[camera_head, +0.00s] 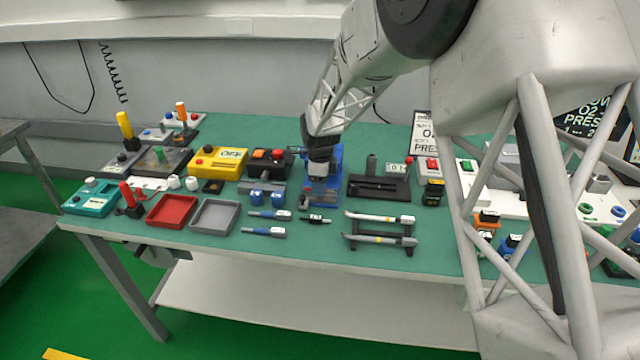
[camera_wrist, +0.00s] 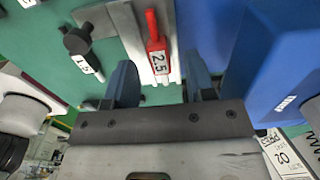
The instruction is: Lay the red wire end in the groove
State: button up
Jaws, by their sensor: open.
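In the wrist view a red wire end (camera_wrist: 157,55) with a white "2.5" label lies along the edge of a grey block (camera_wrist: 122,28). A black piece (camera_wrist: 80,42) labelled "1.5" lies to its left. My gripper (camera_wrist: 160,82) is open, with one finger on each side of the red wire end's lower part. I cannot tell whether the fingers touch it. No groove can be made out clearly. In the head view my gripper (camera_head: 319,172) is low over the table beside a blue fixture (camera_head: 334,160); the red wire end cannot be made out there.
A tall blue block (camera_wrist: 275,60) stands close on the right in the wrist view. In the head view a black button box (camera_head: 268,158) is left of my gripper and a black stand (camera_head: 378,189) is right. Small tools (camera_head: 268,214) lie in front on the green table.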

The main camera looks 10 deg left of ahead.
jog(key=shift+r, duration=3.7)
jog(key=s+d+r+n+t, duration=0.1)
jog(key=s+d+r+n, duration=0.3)
jog(key=s+d+r, duration=0.45)
jog(key=s+d+r+n, duration=0.5)
jog(key=s+d+r, duration=0.1)
jog(key=s+d, duration=0.55)
jog(key=s+d+n, duration=0.4)
jog(key=s+d, duration=0.1)
jog(key=s, duration=0.6)
jog(key=s+d+n+t, duration=0.1)
jog(key=s+d+n, duration=0.3)
jog(key=s, duration=0.8)
jog(key=shift+d+r+n+t, duration=0.15)
jog(key=shift+d+n+t, duration=0.2)
jog(key=shift+d, duration=0.5)
